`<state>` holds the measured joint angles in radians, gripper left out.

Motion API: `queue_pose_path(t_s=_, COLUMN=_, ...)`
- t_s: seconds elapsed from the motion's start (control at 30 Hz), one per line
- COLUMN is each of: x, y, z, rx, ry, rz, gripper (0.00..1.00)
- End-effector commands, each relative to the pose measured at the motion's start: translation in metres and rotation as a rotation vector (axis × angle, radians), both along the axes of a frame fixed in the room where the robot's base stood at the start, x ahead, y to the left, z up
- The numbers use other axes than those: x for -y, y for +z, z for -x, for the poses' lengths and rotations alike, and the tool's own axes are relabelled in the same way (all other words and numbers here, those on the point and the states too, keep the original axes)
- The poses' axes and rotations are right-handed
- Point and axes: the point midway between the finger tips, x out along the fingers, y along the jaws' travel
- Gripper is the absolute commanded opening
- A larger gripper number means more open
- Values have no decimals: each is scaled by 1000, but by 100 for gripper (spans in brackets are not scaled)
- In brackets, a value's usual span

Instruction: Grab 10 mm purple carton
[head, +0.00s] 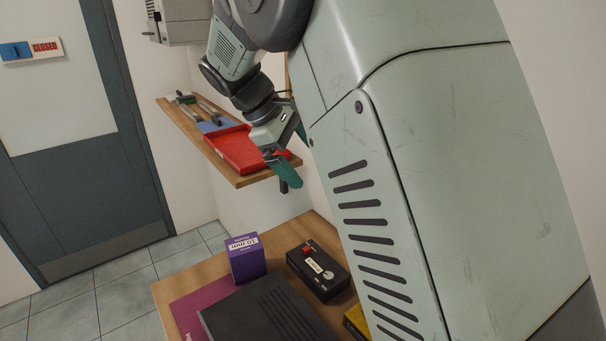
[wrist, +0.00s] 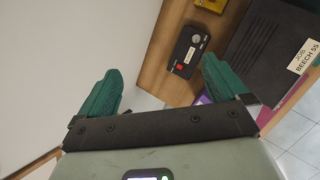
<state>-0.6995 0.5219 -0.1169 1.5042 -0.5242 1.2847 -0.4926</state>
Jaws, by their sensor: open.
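My gripper (head: 288,165) is well above the table, near the front end of the wall shelf, apart from the carton. In the wrist view its two green fingers (wrist: 162,68) are spread with nothing between them. A small purple patch shows beside the right finger there; I cannot tell whether it is the carton.
A black box with a red switch (head: 318,270) stands right of the carton, a dark case (head: 262,315) in front. A yellow box (head: 356,322) is partly hidden by my body. A magenta sheet (head: 188,312) lies at left. The shelf holds a red tray (head: 236,152).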

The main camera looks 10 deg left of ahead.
Motion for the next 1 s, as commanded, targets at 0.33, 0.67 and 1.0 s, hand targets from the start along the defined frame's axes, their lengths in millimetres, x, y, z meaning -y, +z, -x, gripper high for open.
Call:
queue_pose_path(t_s=0.33, x=-152, y=-137, z=-6, rx=-96, ry=446, rz=465, gripper=100)
queue_pose_path(t_s=0.67, x=-238, y=-246, z=49, rx=-94, ry=743, rz=826, gripper=100)
queue_pose_path(t_s=1.0, x=-228, y=-271, z=42, rx=-92, ry=786, rz=889, gripper=100)
